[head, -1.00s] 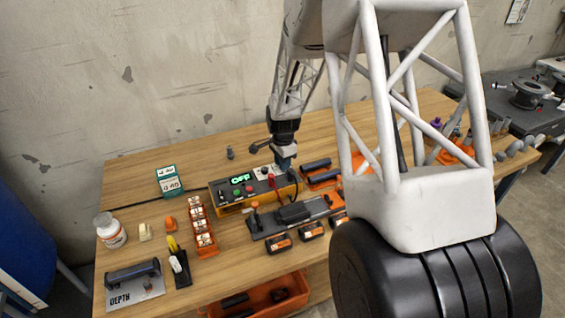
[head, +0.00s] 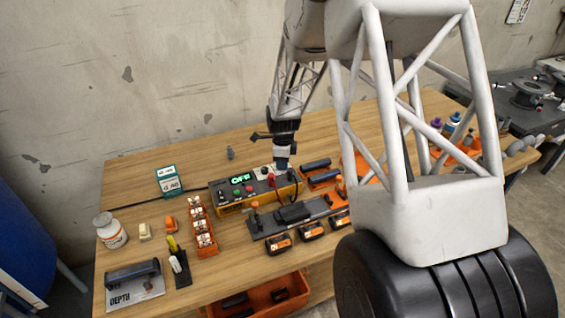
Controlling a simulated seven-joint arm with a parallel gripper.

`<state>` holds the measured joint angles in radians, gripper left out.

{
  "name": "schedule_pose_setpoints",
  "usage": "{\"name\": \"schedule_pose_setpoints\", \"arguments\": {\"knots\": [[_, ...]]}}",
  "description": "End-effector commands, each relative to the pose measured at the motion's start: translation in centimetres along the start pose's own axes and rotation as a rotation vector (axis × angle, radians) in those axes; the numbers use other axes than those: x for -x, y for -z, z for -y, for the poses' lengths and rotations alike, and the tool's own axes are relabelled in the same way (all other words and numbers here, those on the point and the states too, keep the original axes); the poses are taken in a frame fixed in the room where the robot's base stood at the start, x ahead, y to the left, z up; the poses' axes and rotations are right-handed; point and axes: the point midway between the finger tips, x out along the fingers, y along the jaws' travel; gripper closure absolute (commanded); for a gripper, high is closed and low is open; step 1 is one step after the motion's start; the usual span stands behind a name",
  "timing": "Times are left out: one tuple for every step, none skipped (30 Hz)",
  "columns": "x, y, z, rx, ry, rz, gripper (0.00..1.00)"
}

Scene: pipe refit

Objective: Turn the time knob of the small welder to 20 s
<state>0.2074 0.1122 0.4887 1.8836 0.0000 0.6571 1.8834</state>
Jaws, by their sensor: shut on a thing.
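The small welder (head: 233,210) is a yellow box with a dark top panel near the middle of the table. Its green display (head: 241,179) reads OFF. Red and green buttons (head: 237,192) sit below the display, and a pale knob (head: 264,171) shows to its right. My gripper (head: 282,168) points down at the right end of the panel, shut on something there. The held part is hidden by the fingers, likely the time knob; its pointer and scale cannot be read.
Dark cables and a red plug (head: 272,181) lie close to my gripper at the welder's right end. An orange rack of small white parts (head: 202,226) stands to the left. A dark fixture with an orange-topped lever (head: 255,205) lies in front.

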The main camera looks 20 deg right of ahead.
Motion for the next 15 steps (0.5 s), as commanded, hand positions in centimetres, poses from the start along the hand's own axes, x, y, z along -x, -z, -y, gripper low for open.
{"name": "schedule_pose_setpoints", "arguments": {"knots": [[0.19,0.01,0.1,-0.004,0.003,0.001,0.98],[0.19,0.01,0.1,-0.005,0.003,0.001,0.98],[0.19,0.01,0.1,-0.006,0.002,0.001,0.98],[0.19,0.01,0.1,-0.006,0.003,0.001,0.98],[0.19,0.01,0.1,-0.006,0.002,0.001,0.98],[0.19,0.01,0.1,-0.005,0.002,0.001,0.98],[0.19,0.01,0.1,-0.005,0.003,0.001,0.98],[0.19,0.01,0.1,-0.005,0.002,0.001,0.98],[0.19,0.01,0.1,-0.005,0.002,0.001,0.98],[0.19,0.01,0.1,-0.005,0.003,0.001,0.98],[0.19,0.01,0.1,-0.005,0.003,0.001,0.98],[0.2,0.01,0.1,-0.005,0.003,0.001,0.68],[0.19,0.01,0.1,-0.004,0.002,0.001,0.63],[0.17,0.01,0.09,-0.004,0.002,0.001,0.59],[0.15,0.01,0.08,-0.004,0.002,0.0,0.53]]}}
